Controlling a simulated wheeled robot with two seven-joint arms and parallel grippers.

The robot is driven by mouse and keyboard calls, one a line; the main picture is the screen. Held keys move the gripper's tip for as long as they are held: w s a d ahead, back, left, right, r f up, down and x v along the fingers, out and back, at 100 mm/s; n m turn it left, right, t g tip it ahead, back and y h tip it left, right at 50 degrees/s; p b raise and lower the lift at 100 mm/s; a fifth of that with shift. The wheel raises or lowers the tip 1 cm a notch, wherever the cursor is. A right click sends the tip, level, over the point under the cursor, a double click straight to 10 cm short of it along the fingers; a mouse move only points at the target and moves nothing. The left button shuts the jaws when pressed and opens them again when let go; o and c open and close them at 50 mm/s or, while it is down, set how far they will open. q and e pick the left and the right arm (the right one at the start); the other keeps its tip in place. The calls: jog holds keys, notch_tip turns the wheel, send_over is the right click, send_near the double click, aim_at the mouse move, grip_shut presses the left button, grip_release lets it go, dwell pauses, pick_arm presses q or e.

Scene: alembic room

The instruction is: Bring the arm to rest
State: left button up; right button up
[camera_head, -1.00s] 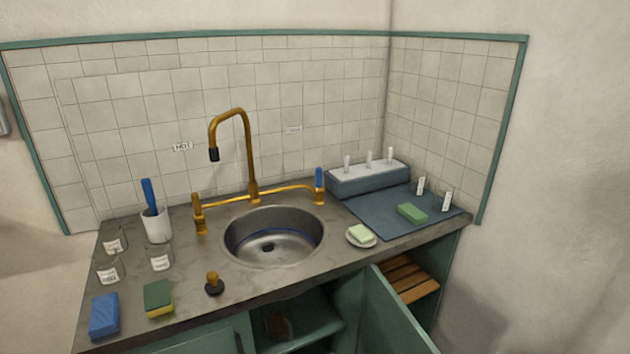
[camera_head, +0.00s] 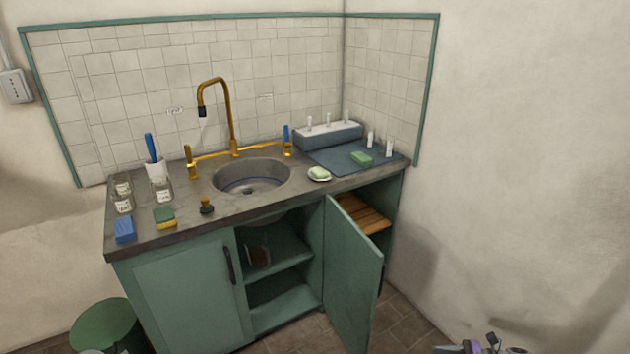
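A small mechanical piece of mine, with grey and purple parts (camera_head: 480,346), pokes in at the bottom edge, right of centre. It seems to belong to my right arm. It is cut off by the frame, so its fingers cannot be made out. My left gripper does not show. The piece is in front of the sink cabinet (camera_head: 183,290) and well apart from it. No held object shows.
The cabinet's right door (camera_head: 352,275) stands open into the room. The counter holds a sink (camera_head: 252,178), brass faucet (camera_head: 228,115), blue sponge (camera_head: 125,230), jars and a soap dish (camera_head: 319,175). A green bin (camera_head: 105,325) stands at lower left. Some floor is bare at right.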

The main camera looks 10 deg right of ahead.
jog(key=w+a+f+n+g+h+p, duration=0.2)
jog(key=w+a+f+n+g+h, duration=0.15)
jog(key=a, duration=0.75)
jog(key=w+a+f+n+g+h+p, duration=0.2)
jog(key=a+f+g, duration=0.15)
jog(key=a, duration=0.85)
jog(key=s+a+n+h+p, duration=0.3)
jog(key=s+a+n+h, duration=0.1)
jog(key=s+a+n, duration=0.4)
pick_arm(q)
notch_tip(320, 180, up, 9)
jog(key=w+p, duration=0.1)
jog(key=p, duration=0.1)
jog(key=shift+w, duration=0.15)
pick_arm(e)
jog(key=s+a+r+n+h, duration=0.1)
jog(key=s+a+r+n, duration=0.2)
jog(key=s, duration=0.2)
jog(key=s+a+r+n+t+h, duration=0.1)
jog(key=s+a+r+n, duration=0.2)
jog(key=s, duration=0.3)
jog(key=shift+h, duration=0.35)
